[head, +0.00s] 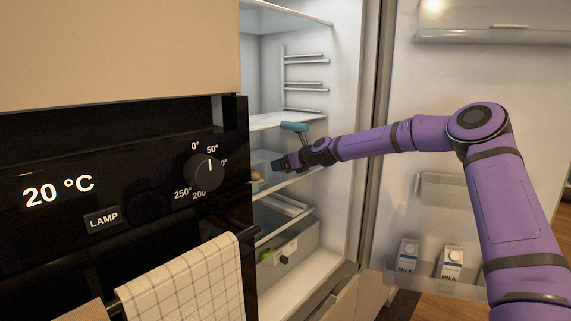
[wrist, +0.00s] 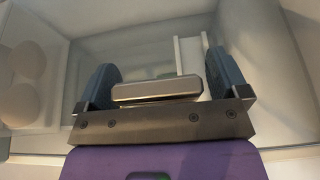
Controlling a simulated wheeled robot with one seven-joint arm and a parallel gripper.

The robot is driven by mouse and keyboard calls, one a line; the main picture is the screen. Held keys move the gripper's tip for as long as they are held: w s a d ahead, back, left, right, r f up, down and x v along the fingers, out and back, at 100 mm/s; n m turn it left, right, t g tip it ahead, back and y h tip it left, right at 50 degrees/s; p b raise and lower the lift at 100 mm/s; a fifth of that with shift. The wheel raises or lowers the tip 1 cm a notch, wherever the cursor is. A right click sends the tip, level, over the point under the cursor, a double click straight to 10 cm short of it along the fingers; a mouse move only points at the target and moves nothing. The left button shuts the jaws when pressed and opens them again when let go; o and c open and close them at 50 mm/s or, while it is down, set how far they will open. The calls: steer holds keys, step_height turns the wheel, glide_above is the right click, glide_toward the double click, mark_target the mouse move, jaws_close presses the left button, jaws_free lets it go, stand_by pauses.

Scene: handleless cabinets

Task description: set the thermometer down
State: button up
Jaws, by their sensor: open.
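My gripper (head: 281,164) reaches into the open fridge from the right, just above a glass shelf in the head view. In the wrist view my gripper (wrist: 160,76) has its two dark fingers wide apart. I cannot make out the thermometer for certain in either view.
Eggs (wrist: 27,65) sit in a holder left of the gripper. The fridge door (head: 420,100) stands open at right, with milk cartons (head: 451,263) in its bin. A drawer (head: 290,245) is below. The oven (head: 120,180) with a checked towel (head: 185,285) is at left.

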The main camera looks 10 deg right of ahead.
steer(key=shift+d+r, duration=0.1)
steer(key=shift+r, duration=0.05)
steer(key=s+d, duration=0.8)
steer(key=s, duration=0.3)
steer(key=s+a+f+n+g+h, duration=0.1)
steer(key=s+a+n+g+h, duration=0.15)
steer(key=s+a+n, duration=0.35)
steer(key=s+a+f+n+g+h, duration=0.1)
steer(key=s+a+n+g+h, duration=0.2)
steer(key=s+n, duration=0.55)
steer(key=s+d+r+n, duration=0.2)
steer(key=s+r+n, duration=0.2)
steer(key=s, duration=0.8)
steer(key=s+d+r+n+h, duration=0.1)
steer(key=s+d+r+n, duration=0.2)
steer(key=s, duration=0.9)
steer(key=s+d+r+n+h, duration=0.1)
steer(key=s+r+n, duration=0.4)
steer(key=s, duration=0.8)
steer(key=shift+d+r+n, duration=0.25)
steer(key=shift+d+n, duration=0.6)
steer(key=shift+n, duration=0.3)
